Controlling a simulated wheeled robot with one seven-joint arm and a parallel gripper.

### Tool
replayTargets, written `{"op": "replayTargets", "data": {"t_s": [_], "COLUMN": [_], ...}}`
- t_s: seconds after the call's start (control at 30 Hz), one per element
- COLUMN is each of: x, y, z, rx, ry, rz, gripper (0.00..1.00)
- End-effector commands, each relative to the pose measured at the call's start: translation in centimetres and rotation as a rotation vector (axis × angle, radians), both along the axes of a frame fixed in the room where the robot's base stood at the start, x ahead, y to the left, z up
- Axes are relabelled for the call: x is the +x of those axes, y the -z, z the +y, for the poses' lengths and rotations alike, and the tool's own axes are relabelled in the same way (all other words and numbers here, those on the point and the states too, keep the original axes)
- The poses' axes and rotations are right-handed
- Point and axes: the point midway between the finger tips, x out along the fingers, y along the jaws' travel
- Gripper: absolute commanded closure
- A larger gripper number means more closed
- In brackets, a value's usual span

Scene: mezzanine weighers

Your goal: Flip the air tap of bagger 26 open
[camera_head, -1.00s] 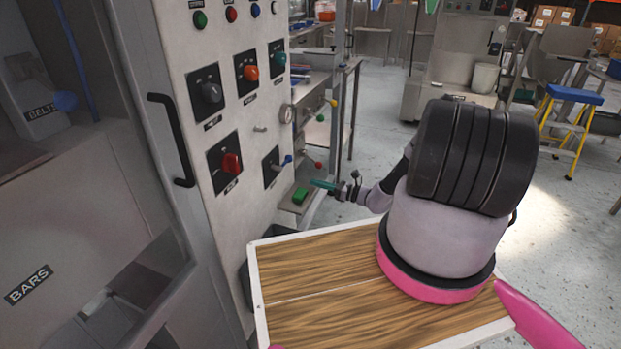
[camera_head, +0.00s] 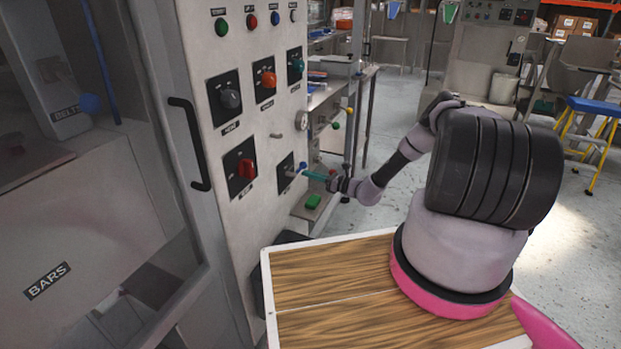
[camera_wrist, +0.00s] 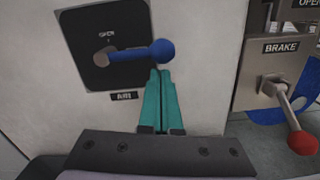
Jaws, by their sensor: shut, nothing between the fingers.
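The air tap shows in the wrist view as a blue-knobbed lever (camera_wrist: 135,53) on a black plate (camera_wrist: 84,66) marked "OPEN" above and "AIR" below. The lever points sideways to the right. My gripper (camera_wrist: 160,76) has its teal fingers shut together, with nothing between them. The tips are just below the blue knob, and I cannot tell whether they touch it. In the head view my gripper (camera_head: 306,175) is at the panel, beside the lower right black plate (camera_head: 285,173) and its small blue knob (camera_head: 302,167). No bagger number is readable.
A red-knobbed brake lever (camera_wrist: 287,115) stands to the right of the tap. The panel also carries a red knob (camera_head: 246,168), a grey knob (camera_head: 230,99) and a black door handle (camera_head: 191,142). A green button (camera_head: 313,201) sits below my gripper.

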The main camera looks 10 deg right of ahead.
Motion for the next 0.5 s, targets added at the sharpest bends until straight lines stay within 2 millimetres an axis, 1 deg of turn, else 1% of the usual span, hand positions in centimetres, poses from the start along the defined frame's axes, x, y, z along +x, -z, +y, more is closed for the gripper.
{"op": "replayTargets", "data": {"t_s": [0.5], "x": [0.12], "y": [-0.38], "z": [-0.12], "rx": [-0.035], "ry": [0.0], "rz": [-0.049], "gripper": [1.0]}}
